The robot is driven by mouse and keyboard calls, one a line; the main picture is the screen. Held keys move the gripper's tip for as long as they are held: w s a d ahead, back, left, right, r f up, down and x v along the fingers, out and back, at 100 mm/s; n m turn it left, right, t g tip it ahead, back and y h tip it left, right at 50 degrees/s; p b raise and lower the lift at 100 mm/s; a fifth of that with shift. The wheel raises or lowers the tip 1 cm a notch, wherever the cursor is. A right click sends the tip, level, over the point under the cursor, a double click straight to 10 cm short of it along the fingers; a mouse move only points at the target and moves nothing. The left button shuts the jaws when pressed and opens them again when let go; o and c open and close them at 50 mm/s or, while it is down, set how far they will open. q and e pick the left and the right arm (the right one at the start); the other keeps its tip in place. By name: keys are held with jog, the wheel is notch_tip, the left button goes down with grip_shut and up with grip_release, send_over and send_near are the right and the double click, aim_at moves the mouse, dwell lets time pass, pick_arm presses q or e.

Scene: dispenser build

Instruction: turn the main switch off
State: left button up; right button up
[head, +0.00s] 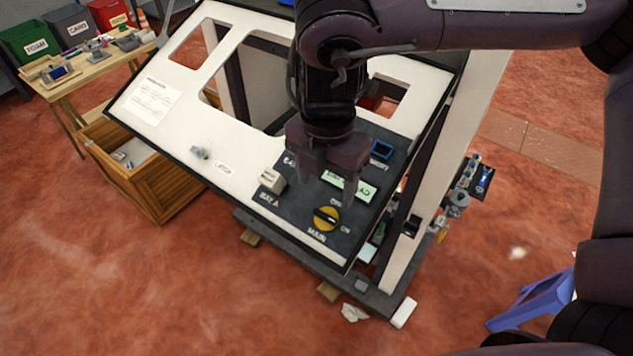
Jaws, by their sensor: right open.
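The main switch is a round yellow knob with a dark handle (326,218), on the dark control panel (285,214) at the lower right of the white cabinet front. "MAIN" is printed below it and "ON" to its right. The handle lies roughly crosswise, its right end toward "ON". My right gripper (330,192) hangs above the panel, fingers pointing down, open and empty. It is just above the knob in the picture; I cannot tell whether it touches the panel. It hides part of the panel's middle. My left gripper is out of view.
A wooden crate (150,195) and workbench (75,82) stand left. A blue stool (535,300) is at lower right.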

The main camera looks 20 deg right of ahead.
aim_at(324, 214)
jog(key=shift+d+f, duration=0.15)
jog(key=shift+f, duration=0.15)
notch_tip(324, 214, down, 6)
jog(key=shift+r+p, duration=0.1)
jog(key=shift+p, duration=0.85)
jog(key=shift+f, duration=0.7)
jog(key=c, duration=1)
